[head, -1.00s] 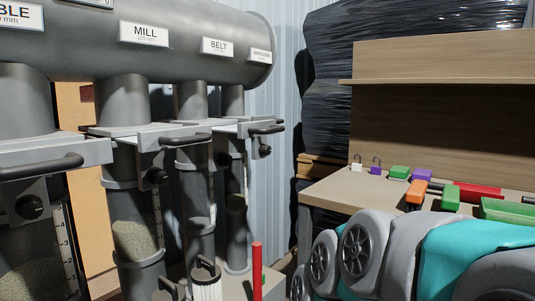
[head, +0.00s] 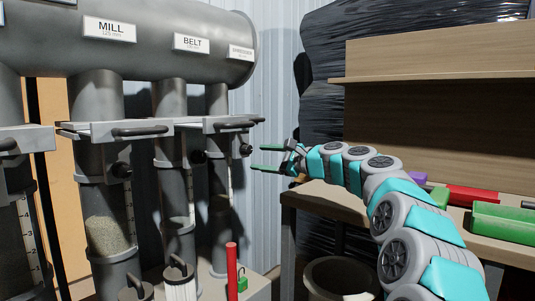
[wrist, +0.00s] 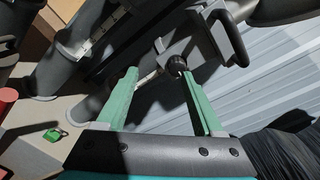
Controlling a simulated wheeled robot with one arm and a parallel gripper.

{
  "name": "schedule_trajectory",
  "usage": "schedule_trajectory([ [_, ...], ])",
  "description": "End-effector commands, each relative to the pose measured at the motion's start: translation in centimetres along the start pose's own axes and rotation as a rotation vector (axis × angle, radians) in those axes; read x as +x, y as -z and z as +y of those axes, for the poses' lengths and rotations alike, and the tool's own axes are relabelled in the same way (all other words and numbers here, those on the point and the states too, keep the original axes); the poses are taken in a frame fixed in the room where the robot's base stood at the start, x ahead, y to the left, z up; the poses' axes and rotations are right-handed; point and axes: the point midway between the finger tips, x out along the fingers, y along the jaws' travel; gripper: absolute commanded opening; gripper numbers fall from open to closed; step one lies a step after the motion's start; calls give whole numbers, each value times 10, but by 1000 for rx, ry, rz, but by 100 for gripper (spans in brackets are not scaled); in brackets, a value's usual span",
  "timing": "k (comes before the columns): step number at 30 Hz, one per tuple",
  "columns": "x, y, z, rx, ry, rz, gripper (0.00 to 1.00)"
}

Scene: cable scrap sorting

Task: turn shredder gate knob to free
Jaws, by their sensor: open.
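The shredder gate knob (head: 246,150) is a small dark round knob under the gate handle of the rightmost pipe, below the shredder label (head: 241,52). My gripper (head: 258,158) is open and empty, just right of the knob, with its green fingers pointing left toward it. In the wrist view the knob (wrist: 177,66) shows beyond the fingertips, closer to the right finger than the left. I see no contact. Which way the knob is turned is too small to tell. The gate's dark handle (wrist: 232,38) shows at the upper right there.
The belt gate knob (head: 198,158) and mill gate knob (head: 121,170) are on the pipes to the left. A red cylinder (head: 232,268) and a green padlock (head: 242,284) are below. A bench (head: 312,195) with a green bin (head: 503,222) stands at right.

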Motion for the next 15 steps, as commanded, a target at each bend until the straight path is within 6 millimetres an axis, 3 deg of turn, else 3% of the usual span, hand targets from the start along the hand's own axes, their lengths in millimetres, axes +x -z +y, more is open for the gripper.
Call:
schedule_trajectory([
  [6,3,9,-23,57,66,-18,69],
  [15,32,10,-24,58,63,-17,69],
])
